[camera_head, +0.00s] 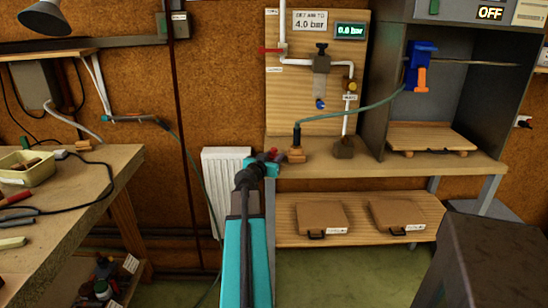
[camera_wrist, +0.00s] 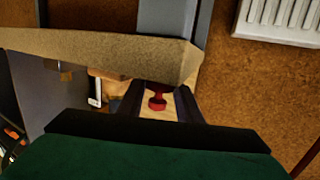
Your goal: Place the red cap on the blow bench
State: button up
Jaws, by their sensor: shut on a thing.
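The red cap (camera_head: 274,153) is at the tip of my gripper (camera_head: 264,164), at the left end of the blow bench (camera_head: 450,162). In the wrist view the red cap (camera_wrist: 157,101) sits between the two dark fingers of my gripper (camera_wrist: 158,92), which is shut on it. The blow bench (camera_wrist: 100,45) shows there as a pale slab just beyond the fingertips. I cannot tell whether the cap touches the bench. My arm hides part of the bench's left end in the head view.
A pegboard-like panel (camera_head: 310,112) with white pipes and a gauge stands behind the bench. A hose on a wooden block (camera_head: 296,155) and a grey booth (camera_head: 395,75) stand further right. A lower shelf (camera_head: 355,234) holds two flat brown cases. A radiator (camera_head: 222,165) is left.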

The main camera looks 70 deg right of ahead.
jog(key=shift+f, duration=0.15)
jog(key=o, duration=0.7)
jog(key=shift+o, duration=0.2)
jog(key=shift+r, duration=0.2)
jog(key=a+r+b, duration=0.1)
jog(key=a+b, duration=0.2)
jog(key=a, duration=0.6)
jog(key=b, duration=0.3)
jog(key=a+b, duration=0.1)
jog(key=b, duration=0.2)
jog(key=shift+w+a+r, duration=0.1)
jog(key=shift+a+r, duration=0.1)
jog(key=shift+a, duration=0.1)
jog(key=a+b, duration=0.1)
jog(key=b, duration=0.1)
jog(key=shift+b, duration=0.3)
